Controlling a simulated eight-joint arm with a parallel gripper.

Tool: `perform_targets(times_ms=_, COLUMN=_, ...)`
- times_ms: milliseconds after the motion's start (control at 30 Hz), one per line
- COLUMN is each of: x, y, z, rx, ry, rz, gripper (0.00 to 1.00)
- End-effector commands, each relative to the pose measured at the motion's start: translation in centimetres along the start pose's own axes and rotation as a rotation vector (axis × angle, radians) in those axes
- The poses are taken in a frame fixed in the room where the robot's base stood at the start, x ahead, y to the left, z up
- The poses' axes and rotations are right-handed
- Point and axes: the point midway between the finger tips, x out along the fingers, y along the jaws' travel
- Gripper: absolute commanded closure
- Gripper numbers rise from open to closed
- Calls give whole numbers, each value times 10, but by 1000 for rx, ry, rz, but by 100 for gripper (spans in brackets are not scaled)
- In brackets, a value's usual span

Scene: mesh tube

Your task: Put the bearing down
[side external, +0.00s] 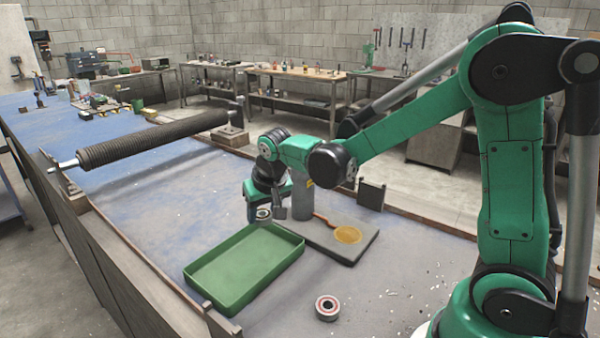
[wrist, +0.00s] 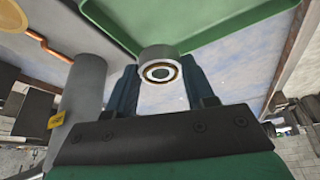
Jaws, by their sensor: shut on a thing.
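My gripper (side external: 264,211) is shut on a bearing (side external: 263,213), a small metal ring. It holds the bearing above the far corner of the green tray (side external: 205,284). In the wrist view the bearing (wrist: 160,73) sits between my two fingertips (wrist: 160,85), with the green tray (wrist: 225,25) behind it. A second bearing (side external: 327,307), with a reddish ring inside, lies on the table to the right of the tray. The visible tray floor is empty.
A grey cylinder (side external: 301,198) stands on a flat plate (side external: 355,252) close to my gripper; the plate has an orange disc (side external: 348,234). A dark mesh tube (side external: 150,138) on supports spans the bench further left. The blue bench top (side external: 150,185) is largely clear there.

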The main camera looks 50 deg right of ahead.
Motion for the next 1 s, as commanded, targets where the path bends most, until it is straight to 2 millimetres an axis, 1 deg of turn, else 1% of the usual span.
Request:
perform_targets(times_ms=33, x=10, y=0, z=4, rx=0, ry=0, rz=0, gripper=100)
perform_targets(times_ms=133, x=25, y=0, z=10, rx=0, ry=0, rz=0, gripper=100)
perform_targets(times_ms=367, x=42, y=0, z=18, rx=0, ry=0, rz=0, gripper=100)
perform_targets(times_ms=500, x=59, y=0, z=24, rx=0, ry=0, rz=0, gripper=100)
perform_targets(times_ms=600, x=67, y=0, z=28, rx=0, ry=0, rz=0, gripper=100)
perform_targets(times_ms=1000, x=71, y=0, z=30, rx=0, ry=0, rz=0, gripper=100)
